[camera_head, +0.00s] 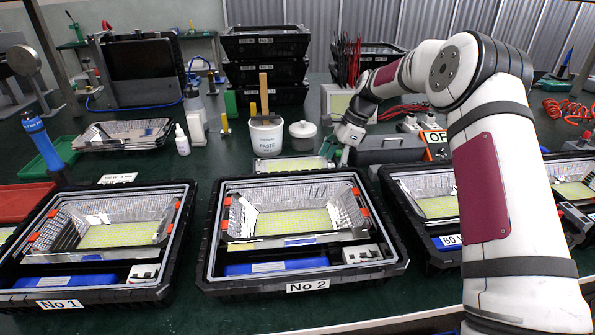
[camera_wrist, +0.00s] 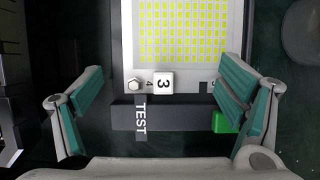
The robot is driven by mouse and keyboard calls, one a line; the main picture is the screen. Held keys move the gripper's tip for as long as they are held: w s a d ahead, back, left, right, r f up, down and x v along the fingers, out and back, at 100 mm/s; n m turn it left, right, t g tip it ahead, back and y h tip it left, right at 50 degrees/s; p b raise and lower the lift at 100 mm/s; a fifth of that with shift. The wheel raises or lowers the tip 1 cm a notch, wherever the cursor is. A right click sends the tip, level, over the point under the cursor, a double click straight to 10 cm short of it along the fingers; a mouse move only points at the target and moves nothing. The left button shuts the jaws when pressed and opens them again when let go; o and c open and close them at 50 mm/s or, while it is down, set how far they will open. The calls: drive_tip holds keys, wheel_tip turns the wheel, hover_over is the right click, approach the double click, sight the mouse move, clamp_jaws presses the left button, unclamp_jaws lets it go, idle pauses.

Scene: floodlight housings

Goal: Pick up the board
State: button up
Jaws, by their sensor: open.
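The board (camera_head: 288,166) is a pale panel with rows of yellow LED cells, lying on the bench just behind the No 2 housing. My gripper (camera_head: 337,153) is at the board's right end in the head view. In the wrist view my gripper (camera_wrist: 160,85) is open, its teal-padded fingers on either side of the board's end with gaps visible. Nothing is held. The board's far end is outside the wrist view.
A dark bar labelled TEST (camera_wrist: 165,117) with a green block (camera_wrist: 224,122) lies by the board's end. The No 2 housing (camera_head: 220,275) stands in front, the No 1 housing (camera_head: 20,297) left. A paste tub (camera_head: 265,138) and a lidded jar (camera_head: 303,137) stand behind.

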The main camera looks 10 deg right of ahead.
drive_tip(key=shift+s+r, duration=0.1)
clamp_jaws()
wheel_tip(320, 180, up, 17)
drive_tip(key=p, duration=0.6)
drive_tip(key=shift+r, duration=0.2)
idle(0.7)
